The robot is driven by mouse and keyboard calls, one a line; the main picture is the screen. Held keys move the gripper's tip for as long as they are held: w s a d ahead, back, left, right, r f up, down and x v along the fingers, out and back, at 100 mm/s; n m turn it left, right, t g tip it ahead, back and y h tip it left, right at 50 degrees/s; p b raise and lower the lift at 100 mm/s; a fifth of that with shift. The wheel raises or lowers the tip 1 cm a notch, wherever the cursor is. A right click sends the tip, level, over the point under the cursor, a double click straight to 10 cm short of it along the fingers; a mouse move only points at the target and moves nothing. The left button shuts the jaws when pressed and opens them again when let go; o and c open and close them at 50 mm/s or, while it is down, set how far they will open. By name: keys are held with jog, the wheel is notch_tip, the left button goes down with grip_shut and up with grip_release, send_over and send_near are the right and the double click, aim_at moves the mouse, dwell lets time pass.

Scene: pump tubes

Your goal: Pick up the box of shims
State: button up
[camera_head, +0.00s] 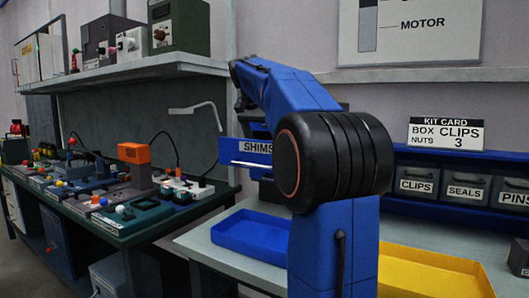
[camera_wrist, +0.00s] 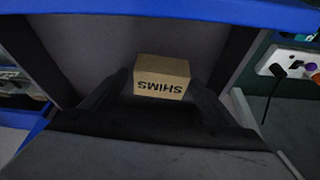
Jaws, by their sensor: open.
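The box of shims (camera_wrist: 162,76) is a small brown carton with "SHIMS" printed on it, upside down in the wrist view. It sits inside a dark grey space under a blue edge (camera_wrist: 170,14). My gripper (camera_wrist: 160,88) is open, its dark fingers on either side of the box. I cannot tell whether they touch it. The box and my gripper's fingertips cannot be made out there, with my blue and black arm in front.
A blue tray (camera_head: 252,238) and a yellow tray (camera_head: 430,271) lie on the bench. Bins labelled clips (camera_head: 416,186), seals and pins stand at right, below a kit card (camera_head: 446,133). A cluttered green-topped bench (camera_head: 122,238) is at left.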

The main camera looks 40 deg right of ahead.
jog(key=c, duration=1.1)
jog(key=shift+c, duration=0.3)
jog(key=shift+a+r, duration=0.1)
jog(key=shift+r, duration=0.55)
jog(key=a, duration=0.1)
jog(key=s+a, duration=0.1)
jog(key=a, duration=0.1)
jog(key=shift+a, duration=0.3)
notch_tip(320, 180, up, 14)
jog(key=shift+f, duration=0.15)
